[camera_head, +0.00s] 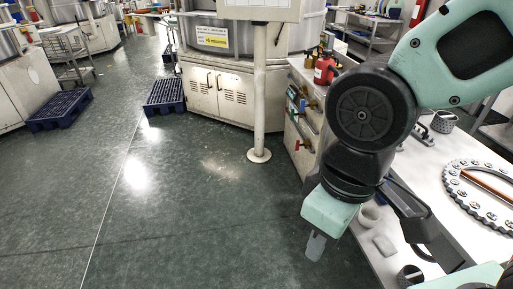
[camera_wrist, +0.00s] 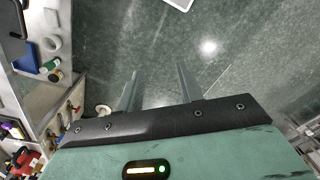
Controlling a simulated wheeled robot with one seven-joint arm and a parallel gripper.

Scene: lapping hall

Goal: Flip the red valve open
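The red valve (camera_head: 302,145) is a small red-handled fitting low on the side panel of the bench, left of my arm in the head view. A small red handle on that panel also shows at the left of the wrist view (camera_wrist: 74,108). It is too small to tell the handle's exact angle. My gripper (camera_head: 316,246) points down over the floor, in front of and below the valve in the picture, apart from it. In the wrist view my gripper (camera_wrist: 158,72) has its two fingers spread, with nothing between them.
Other valves with blue-green and brass parts (camera_head: 301,99) sit above on the same panel. A red canister (camera_head: 323,70) stands on the bench top. A white post (camera_head: 259,100) rises left of the panel. The white table (camera_head: 455,225) is at right. Open floor (camera_head: 190,210) lies left.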

